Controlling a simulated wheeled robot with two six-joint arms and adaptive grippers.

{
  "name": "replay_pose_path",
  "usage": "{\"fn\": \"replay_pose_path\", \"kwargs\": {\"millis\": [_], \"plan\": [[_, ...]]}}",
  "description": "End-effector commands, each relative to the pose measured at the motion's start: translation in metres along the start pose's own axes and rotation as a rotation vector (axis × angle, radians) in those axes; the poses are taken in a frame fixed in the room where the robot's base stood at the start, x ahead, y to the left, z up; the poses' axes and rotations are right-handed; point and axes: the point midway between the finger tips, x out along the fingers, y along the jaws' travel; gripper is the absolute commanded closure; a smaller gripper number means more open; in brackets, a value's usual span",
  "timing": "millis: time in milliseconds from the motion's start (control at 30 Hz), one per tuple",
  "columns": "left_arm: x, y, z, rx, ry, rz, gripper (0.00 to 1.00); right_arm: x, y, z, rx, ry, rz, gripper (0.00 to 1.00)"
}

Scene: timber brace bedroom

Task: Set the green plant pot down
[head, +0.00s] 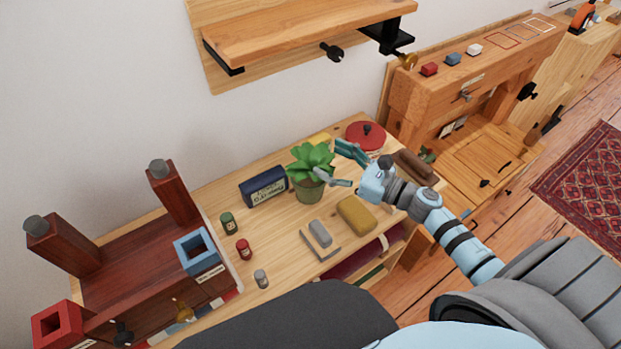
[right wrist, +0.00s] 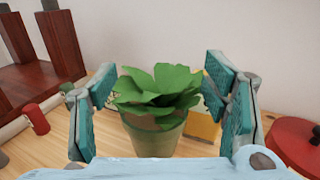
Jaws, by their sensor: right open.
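The green plant pot (head: 309,192) stands upright on the light wooden table top (head: 285,225), with a leafy plant (head: 311,158) in it. In the right wrist view the pot (right wrist: 153,137) sits between the spread fingers, with a gap on each side. My right gripper (head: 334,165) is open beside the plant, its arm coming from the right. It also shows in the right wrist view (right wrist: 155,105), where the pot's base is hidden by my wrist. My left gripper is in neither view.
Close to the pot are a dark blue box (head: 263,187), a yellow block (head: 356,214), a grey-topped block (head: 319,238) and a red lidded pot (head: 366,135). Small jars (head: 243,249) stand to the left, near a dark red wooden stand (head: 130,255). A shelf (head: 310,30) hangs above.

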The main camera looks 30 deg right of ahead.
Motion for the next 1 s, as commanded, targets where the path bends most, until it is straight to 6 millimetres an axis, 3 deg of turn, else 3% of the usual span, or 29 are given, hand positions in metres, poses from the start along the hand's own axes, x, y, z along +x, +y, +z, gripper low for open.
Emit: {"fn": "replay_pose_path", "kwargs": {"millis": [300,567,1000], "plan": [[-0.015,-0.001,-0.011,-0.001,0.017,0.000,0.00,0.050,-0.005,-0.001,0.002,-0.001,-0.003,0.31],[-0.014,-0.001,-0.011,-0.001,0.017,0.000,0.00,0.057,-0.005,-0.004,0.000,0.003,-0.003,0.31],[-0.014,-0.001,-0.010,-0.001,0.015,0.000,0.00,0.056,-0.005,-0.004,0.000,0.004,-0.003,1.00]]}}
